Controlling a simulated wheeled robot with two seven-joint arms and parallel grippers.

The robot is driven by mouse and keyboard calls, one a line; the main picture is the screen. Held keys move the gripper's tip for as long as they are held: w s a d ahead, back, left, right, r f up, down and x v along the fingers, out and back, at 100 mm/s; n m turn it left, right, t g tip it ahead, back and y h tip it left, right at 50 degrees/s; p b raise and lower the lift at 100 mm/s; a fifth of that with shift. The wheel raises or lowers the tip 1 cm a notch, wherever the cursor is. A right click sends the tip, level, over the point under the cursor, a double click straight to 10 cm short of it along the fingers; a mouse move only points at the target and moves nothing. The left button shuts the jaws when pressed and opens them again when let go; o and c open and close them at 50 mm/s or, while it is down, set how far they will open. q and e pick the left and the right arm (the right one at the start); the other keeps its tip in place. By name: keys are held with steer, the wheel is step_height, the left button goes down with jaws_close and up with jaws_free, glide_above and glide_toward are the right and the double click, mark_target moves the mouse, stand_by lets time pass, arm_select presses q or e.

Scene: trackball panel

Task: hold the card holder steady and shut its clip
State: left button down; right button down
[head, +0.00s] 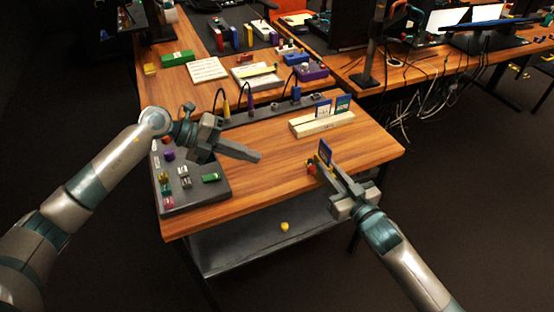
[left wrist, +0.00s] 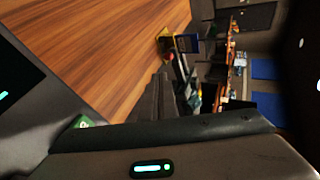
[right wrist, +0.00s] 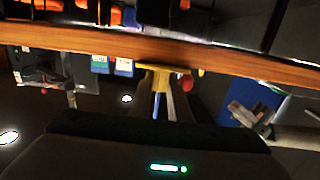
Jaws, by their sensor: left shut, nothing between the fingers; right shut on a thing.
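The card holder (head: 311,168) is a small yellow and red piece with a dark blue card (head: 325,152) upright beside it, at the front right edge of the wooden table. My right gripper (head: 323,172) is shut on it. In the right wrist view the yellow piece (right wrist: 170,68) sits at the fingertips, with a red knob (right wrist: 186,83) at its right. The left wrist view shows the yellow piece (left wrist: 164,40) and blue card (left wrist: 188,43) beyond the left fingers. My left gripper (head: 256,157) is shut and empty above the table, left of the holder. Whether the clip is open is too small to tell.
A cream rack (head: 310,128) with two cards stands behind the holder. A dark panel (head: 200,187) with coloured parts lies at the table's left. A grey shelf (head: 240,243) with a small yellow object (head: 284,227) is below. Bare wood lies between the grippers.

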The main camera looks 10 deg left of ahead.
arm_select(q)
glide_toward(312, 165)
steer(key=f, duration=0.3)
steer(key=shift+s+f, duration=0.3)
steer(key=shift+f, duration=0.05)
steer(key=d, duration=0.1)
steer(key=w+d, duration=0.1)
steer(key=d, duration=0.1)
steer(key=shift+d+f, duration=0.15)
steer(key=shift+d, duration=0.1)
steer(key=shift+w+d, duration=0.15)
steer(key=shift+d, duration=0.1)
steer(key=shift+s+d, duration=0.3)
steer(key=shift+d, duration=0.4)
steer(key=shift+s+d, duration=0.3)
steer(key=shift+d, duration=0.4)
steer(key=shift+s+d, duration=0.15)
steer(key=shift+w+a, duration=0.9)
steer(key=shift+a, duration=0.2)
